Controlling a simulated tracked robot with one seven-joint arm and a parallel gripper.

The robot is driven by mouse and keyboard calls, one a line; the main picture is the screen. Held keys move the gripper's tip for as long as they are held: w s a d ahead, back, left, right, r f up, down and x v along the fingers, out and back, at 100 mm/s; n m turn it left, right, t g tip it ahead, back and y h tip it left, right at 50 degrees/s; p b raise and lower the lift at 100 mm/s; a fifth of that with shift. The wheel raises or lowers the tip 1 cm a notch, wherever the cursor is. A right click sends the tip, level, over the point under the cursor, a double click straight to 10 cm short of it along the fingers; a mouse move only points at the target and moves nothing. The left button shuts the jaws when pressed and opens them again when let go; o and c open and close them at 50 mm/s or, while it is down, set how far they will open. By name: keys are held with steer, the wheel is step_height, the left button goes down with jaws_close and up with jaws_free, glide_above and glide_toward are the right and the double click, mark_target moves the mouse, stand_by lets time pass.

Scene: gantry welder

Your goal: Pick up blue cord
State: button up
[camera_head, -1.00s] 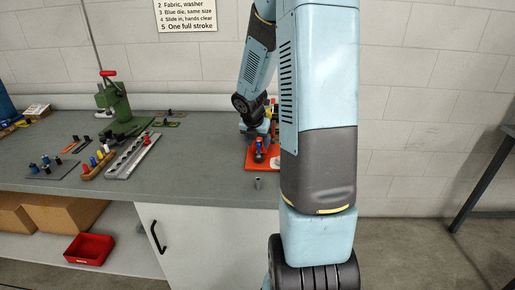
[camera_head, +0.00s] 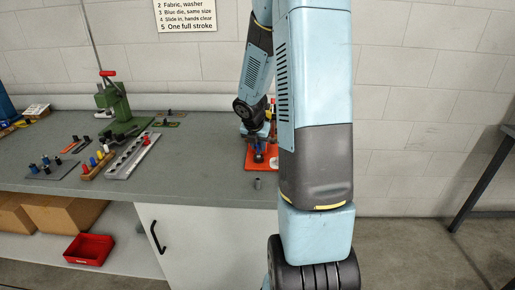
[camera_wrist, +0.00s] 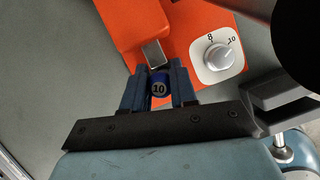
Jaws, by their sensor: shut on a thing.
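My gripper (camera_wrist: 159,88) is shut on a small blue cylinder marked 10 (camera_wrist: 159,89), which sits between the two fingers in the wrist view. I see no blue cord as such; this cylinder is the blue thing in my grip. The fingertips are right beside the metal block (camera_wrist: 154,54) of an orange device (camera_wrist: 185,25). I cannot tell whether the cylinder touches the device. In the head view my gripper (camera_head: 258,151) is low over the orange device (camera_head: 252,164), partly hidden by my arm.
A white dial (camera_wrist: 218,56) marked 8 and 10 is on the orange device. A small grey cylinder (camera_head: 258,183) stands near the bench's front edge. To the left are a green press (camera_head: 119,108), a metal rack (camera_head: 133,155) and a peg tray (camera_head: 98,165). A red bin (camera_head: 89,249) is below.

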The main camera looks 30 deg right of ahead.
jaws_close()
steer(key=shift+r, duration=0.55)
step_height(320, 180, up, 2)
steer(key=shift+s+r, duration=0.1)
steer(key=shift+r, duration=0.1)
steer(key=s+a+r, duration=0.6)
steer(key=s+r, duration=0.3)
steer(key=s, duration=0.3)
steer(key=shift+a+r, duration=0.25)
steer(key=shift+s, duration=0.15)
